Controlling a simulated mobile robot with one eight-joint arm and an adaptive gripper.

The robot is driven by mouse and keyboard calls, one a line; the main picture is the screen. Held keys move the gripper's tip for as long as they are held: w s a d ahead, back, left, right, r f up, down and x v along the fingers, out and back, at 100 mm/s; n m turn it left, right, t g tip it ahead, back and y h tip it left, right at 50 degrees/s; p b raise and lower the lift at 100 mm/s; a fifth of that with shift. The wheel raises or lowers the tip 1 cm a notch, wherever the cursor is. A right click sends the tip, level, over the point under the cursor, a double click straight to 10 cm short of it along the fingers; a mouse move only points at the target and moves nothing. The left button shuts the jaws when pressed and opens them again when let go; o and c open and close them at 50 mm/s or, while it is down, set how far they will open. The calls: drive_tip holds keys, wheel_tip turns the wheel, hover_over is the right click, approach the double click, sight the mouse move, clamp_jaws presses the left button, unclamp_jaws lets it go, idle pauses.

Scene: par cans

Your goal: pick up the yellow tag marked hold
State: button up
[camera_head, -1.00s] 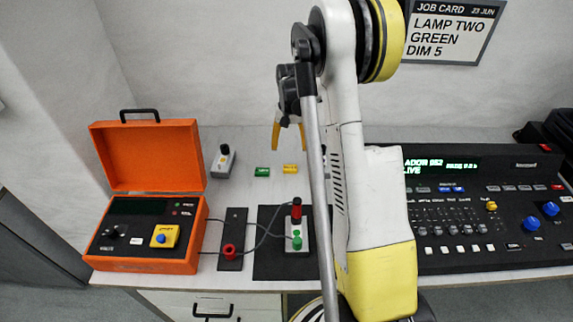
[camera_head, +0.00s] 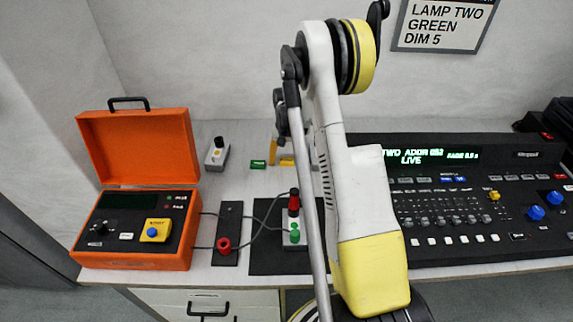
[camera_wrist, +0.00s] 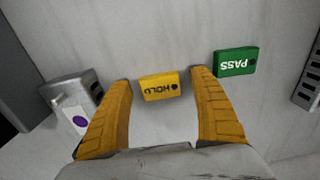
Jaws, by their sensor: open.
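The yellow tag marked HOLD (camera_wrist: 160,86) lies flat on the pale table. In the wrist view it sits between the fingertips of my gripper (camera_wrist: 161,78), with a gap on each side. My gripper is open and empty. In the head view my gripper is low over the back of the table, and the yellow tag (camera_head: 287,161) is partly hidden by it. A green tag marked PASS (camera_wrist: 235,62) lies beside the yellow one, outside the fingers; it also shows in the head view (camera_head: 258,165).
An open orange case (camera_head: 135,240), a black mat (camera_head: 268,262) with a red-and-green unit, and a control desk (camera_head: 455,215) occupy the front and right.

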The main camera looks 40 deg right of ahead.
drive_tip(key=shift+r, duration=0.1)
drive_tip(key=c, duration=1)
drive_tip(key=shift+c, duration=0.3)
